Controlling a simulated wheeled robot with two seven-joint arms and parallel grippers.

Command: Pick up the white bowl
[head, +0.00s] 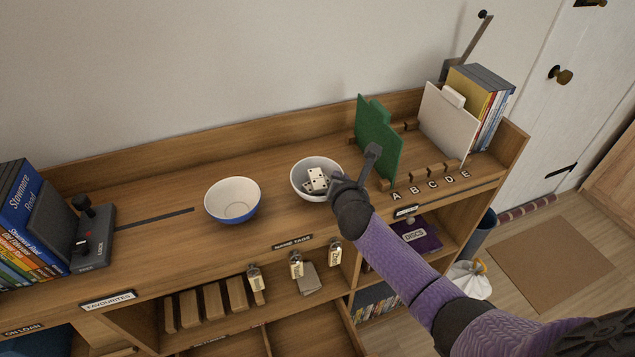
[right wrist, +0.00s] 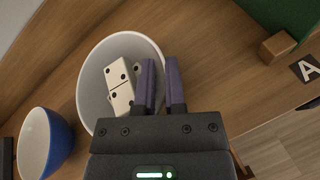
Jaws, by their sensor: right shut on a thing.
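The white bowl (head: 297,187) stands on the wooden shelf top, right of centre in the head view, with several white dominoes (head: 317,179) inside. In the right wrist view the bowl (right wrist: 92,80) fills the middle left, and the dominoes (right wrist: 121,88) lie in it. My right gripper (head: 337,183) is at the bowl's right side. Its two dark fingers (right wrist: 160,80) straddle the right rim, one inside and one outside, and are shut on the wall. I cannot tell whether the bowl is lifted. My left gripper is not in view.
A blue bowl with a white inside (head: 233,205) stands to the left. A green divider (head: 377,140) rises close behind my right gripper. A white divider (head: 445,125) and upright cases (head: 480,95) are farther right.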

